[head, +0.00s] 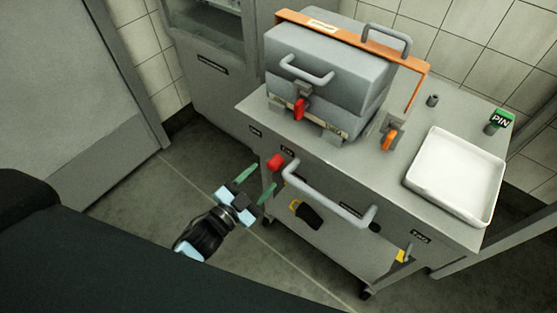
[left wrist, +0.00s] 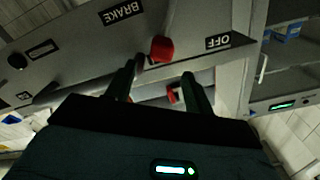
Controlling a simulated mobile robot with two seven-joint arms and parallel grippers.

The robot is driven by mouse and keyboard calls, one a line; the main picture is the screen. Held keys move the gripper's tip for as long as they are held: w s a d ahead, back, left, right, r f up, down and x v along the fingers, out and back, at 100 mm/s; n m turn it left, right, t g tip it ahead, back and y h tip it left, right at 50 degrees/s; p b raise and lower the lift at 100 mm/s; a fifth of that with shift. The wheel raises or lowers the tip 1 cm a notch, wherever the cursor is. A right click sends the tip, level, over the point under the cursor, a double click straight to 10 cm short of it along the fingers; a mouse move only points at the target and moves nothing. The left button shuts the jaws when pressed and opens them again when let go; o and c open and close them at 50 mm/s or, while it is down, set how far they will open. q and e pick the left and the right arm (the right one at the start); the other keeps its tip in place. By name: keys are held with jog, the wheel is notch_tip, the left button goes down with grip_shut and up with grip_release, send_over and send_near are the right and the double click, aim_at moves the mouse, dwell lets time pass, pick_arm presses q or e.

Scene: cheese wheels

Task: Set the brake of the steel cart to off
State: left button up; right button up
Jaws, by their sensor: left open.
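The steel cart (head: 325,165) stands at the right of the head view. A red knob (head: 275,162) sits at its front left corner, by the left end of the grey bar handle (head: 325,202). In the left wrist view the red knob (left wrist: 161,49) is between an upside-down BRAKE label (left wrist: 121,12) and an OFF label (left wrist: 218,42). My left gripper (head: 256,184) is open and empty, just in front of the knob. In the wrist view, the knob appears ahead, between the fingertips (left wrist: 162,70); I see no contact. My right gripper is not in view.
On the cart top are a grey lidded box (head: 328,75) with a red latch (head: 299,109), an orange bar (head: 350,40), an orange lever (head: 390,140), a green PIN tag (head: 501,119) and a white tray (head: 455,175). The floor (head: 150,200) left of the cart is clear.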

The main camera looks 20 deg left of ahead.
aim_at(272, 168)
pick_arm(q)
jog(key=x, duration=0.7)
jog(key=shift+w+f, duration=0.1)
jog(key=shift+w, duration=0.05)
grip_shut()
